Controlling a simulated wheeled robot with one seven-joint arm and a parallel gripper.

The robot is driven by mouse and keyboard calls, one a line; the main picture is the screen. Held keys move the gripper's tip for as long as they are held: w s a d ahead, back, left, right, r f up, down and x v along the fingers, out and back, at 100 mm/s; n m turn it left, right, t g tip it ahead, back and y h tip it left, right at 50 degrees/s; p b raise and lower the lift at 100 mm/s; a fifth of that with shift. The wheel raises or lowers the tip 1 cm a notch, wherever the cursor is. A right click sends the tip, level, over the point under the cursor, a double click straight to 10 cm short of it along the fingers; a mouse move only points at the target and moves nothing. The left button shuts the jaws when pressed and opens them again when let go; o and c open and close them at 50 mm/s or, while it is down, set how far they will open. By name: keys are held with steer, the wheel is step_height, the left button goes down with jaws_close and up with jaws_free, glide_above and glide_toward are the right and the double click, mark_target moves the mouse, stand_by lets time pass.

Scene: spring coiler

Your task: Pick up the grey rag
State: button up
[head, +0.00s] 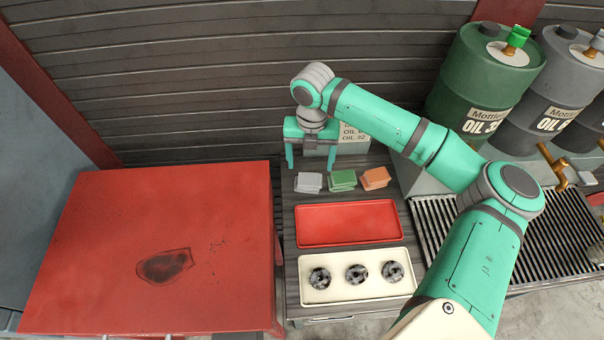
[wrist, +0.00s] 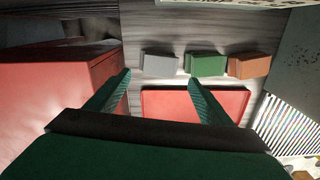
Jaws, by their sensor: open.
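The grey rag (head: 308,182) lies folded on the dark work surface, leftmost in a row of three rags. In the wrist view the grey rag (wrist: 160,65) shows ahead of my fingers, between their directions and nearer the left one. My gripper (head: 311,158) is open and empty, above and behind the rags in the head view. In the wrist view my gripper's two green fingers (wrist: 158,90) stand wide apart, with nothing between them. They do not touch the rag.
A green rag (head: 343,180) and an orange rag (head: 374,178) lie to the right. An empty red tray (head: 300,241) and a cream tray (head: 310,297) with three dark round parts are in front. A red cabinet (head: 100,230) stands left; oil drums (head: 480,85) stand right.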

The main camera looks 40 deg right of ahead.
mark_target(309, 178)
step_height(309, 178, down, 10)
steer(key=shift+w+r, duration=0.1)
steer(key=c, duration=1.1)
